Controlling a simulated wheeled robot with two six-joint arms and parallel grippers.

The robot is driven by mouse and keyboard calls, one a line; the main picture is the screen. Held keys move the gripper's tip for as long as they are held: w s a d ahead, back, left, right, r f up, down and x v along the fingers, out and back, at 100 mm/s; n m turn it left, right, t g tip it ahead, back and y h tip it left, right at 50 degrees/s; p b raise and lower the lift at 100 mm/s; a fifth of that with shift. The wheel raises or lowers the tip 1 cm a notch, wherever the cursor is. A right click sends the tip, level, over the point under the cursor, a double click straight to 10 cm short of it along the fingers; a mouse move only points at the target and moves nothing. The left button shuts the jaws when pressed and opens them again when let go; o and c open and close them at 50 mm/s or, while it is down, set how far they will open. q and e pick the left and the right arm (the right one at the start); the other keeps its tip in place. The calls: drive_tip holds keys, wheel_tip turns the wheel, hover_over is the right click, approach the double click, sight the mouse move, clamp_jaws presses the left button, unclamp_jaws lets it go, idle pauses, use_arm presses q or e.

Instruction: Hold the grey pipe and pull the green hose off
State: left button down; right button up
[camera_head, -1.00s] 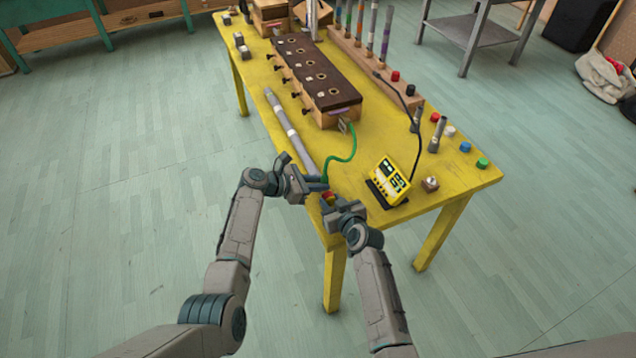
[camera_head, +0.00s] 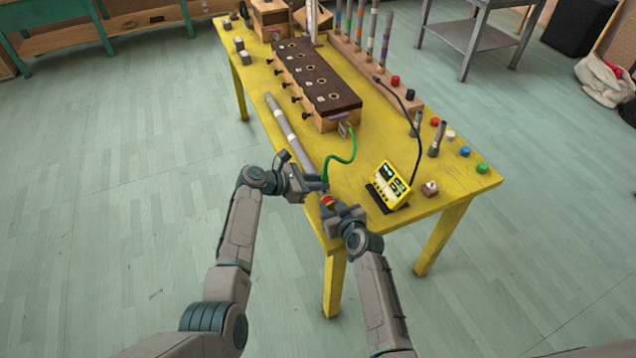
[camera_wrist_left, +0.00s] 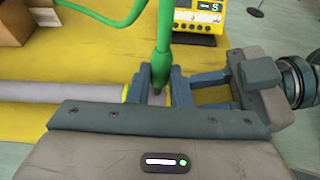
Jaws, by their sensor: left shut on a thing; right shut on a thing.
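The long grey pipe (camera_head: 281,120) lies along the left side of the yellow table, its near end by my grippers. The green hose (camera_head: 348,159) curves from the wooden box down to my left gripper (camera_head: 321,183). In the left wrist view the hose (camera_wrist_left: 164,35) comes down between the left fingers (camera_wrist_left: 160,86), which are shut on it. The grey pipe (camera_wrist_left: 60,91) runs in from the left there, with a yellow band beside the fingers. My right gripper (camera_head: 330,204) is shut around a red and yellow piece at the pipe's near end; the exact contact is partly hidden.
A brown-topped wooden box (camera_head: 313,75) with knobs stands mid-table. A yellow device (camera_head: 393,184) stands to the right of my grippers. Coloured caps and a rack of tubes (camera_head: 372,40) line the right side. The floor left of the table is clear.

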use_arm(q)
drive_tip(key=shift+r, duration=0.15)
use_arm(e)
drive_tip(key=o, duration=1.2)
drive_tip(key=shift+c, duration=0.2)
use_arm(q)
wheel_tip(320, 180, up, 3)
drive_tip(key=shift+f, duration=0.15)
